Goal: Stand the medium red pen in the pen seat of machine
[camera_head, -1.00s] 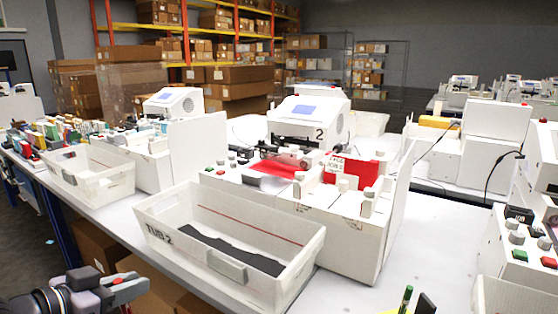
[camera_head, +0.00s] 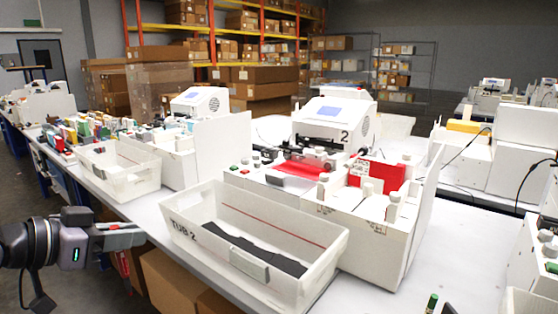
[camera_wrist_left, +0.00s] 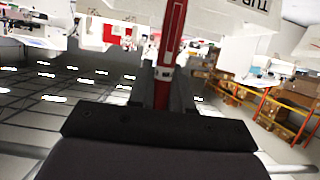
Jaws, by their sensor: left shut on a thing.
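My left gripper (camera_head: 128,237) is at the lower left, off the table's front edge and left of the tub. It is shut on a red pen, which shows best in the left wrist view (camera_wrist_left: 171,48), pointing away from the palm between the dark fingers. In the head view only a little red shows at the fingers. The white machine (camera_head: 335,122) marked 2 stands on the table behind the tub, with a red sheet (camera_head: 302,170) on its bed. I cannot make out which part is its pen seat.
A white tub (camera_head: 193,249) marked TUB 2 stands in front of the machine, with a dark strip inside. Another white tub (camera_head: 139,183) and machine stand further left.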

